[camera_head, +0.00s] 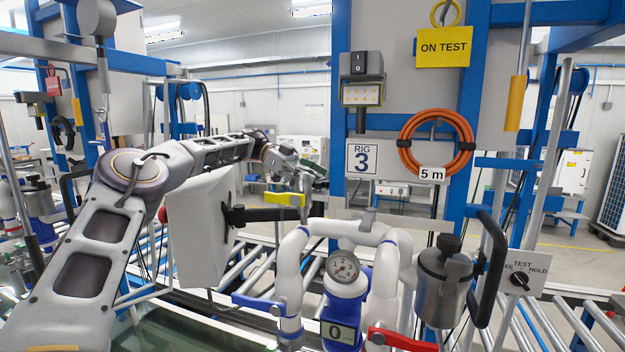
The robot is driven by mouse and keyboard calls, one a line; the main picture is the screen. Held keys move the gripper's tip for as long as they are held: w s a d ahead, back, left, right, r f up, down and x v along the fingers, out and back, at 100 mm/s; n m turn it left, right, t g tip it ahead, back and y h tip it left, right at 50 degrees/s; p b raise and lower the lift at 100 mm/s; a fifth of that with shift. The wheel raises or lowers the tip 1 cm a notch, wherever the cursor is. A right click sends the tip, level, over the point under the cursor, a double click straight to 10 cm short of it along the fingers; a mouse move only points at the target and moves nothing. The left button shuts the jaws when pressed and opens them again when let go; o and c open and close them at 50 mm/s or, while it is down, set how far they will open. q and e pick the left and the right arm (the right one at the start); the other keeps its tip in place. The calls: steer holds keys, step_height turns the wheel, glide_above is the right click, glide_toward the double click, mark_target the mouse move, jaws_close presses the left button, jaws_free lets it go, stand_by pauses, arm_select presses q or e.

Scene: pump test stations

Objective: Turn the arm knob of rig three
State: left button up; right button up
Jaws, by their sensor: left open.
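The RIG 3 sign (362,159) hangs on the middle blue frame. Below right of it, a small plate labelled TEST and HOLD (541,266) carries a black knob (519,277). A black knob-like clamp (231,215) also sits on the bar beside the grey panel; I cannot tell which one is the arm knob. My left gripper (306,183) is open, small and far out at the end of my left arm. It is above the clamp bar, close to a yellow lever (284,199); contact is unclear. It is well left of the plate knob. My right gripper is out of view.
White pipes with a gauge (342,266), a blue lever (258,304) and a red lever (402,340) stand in front. A steel canister (443,285) with a black handle (488,268) stands just left of the TEST plate. An orange hose coil (437,144) hangs above.

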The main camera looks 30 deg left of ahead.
arm_select(q)
step_height(320, 180, up, 10)
stand_by(1.0)
steer(key=shift+f, duration=0.1)
stand_by(0.6)
